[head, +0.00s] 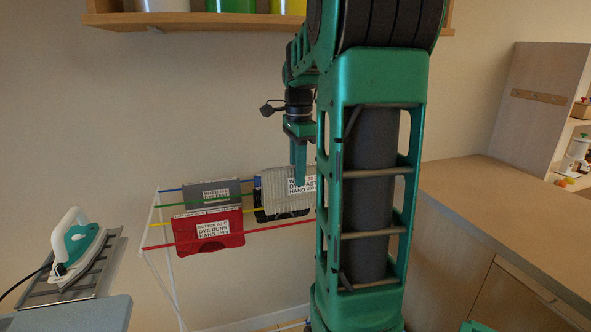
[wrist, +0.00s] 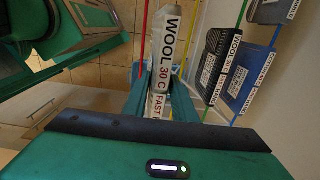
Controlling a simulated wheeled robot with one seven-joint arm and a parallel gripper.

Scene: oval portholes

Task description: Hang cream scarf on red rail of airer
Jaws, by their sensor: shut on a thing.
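The cream scarf (head: 281,196), ribbed with a white wool-care label, hangs down from my gripper (head: 299,178) over the right part of the airer. My gripper is shut on it. In the wrist view the scarf (wrist: 172,22) is seen from above between my fingers (wrist: 160,100), its label facing up the frame. The red rail (head: 270,228) is the front rail of the airer (head: 172,285). In the wrist view the red rail (wrist: 145,22) runs just left of the scarf. I cannot tell whether they touch. My arm hides the airer's right end.
A red cloth (head: 208,231) hangs near the front left. A grey cloth (head: 213,191) hangs behind it. A black cloth (wrist: 215,62) and a blue cloth (wrist: 254,80) hang close beside the scarf. An iron (head: 76,246) stands left, a counter (head: 500,200) right, a shelf (head: 200,22) above.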

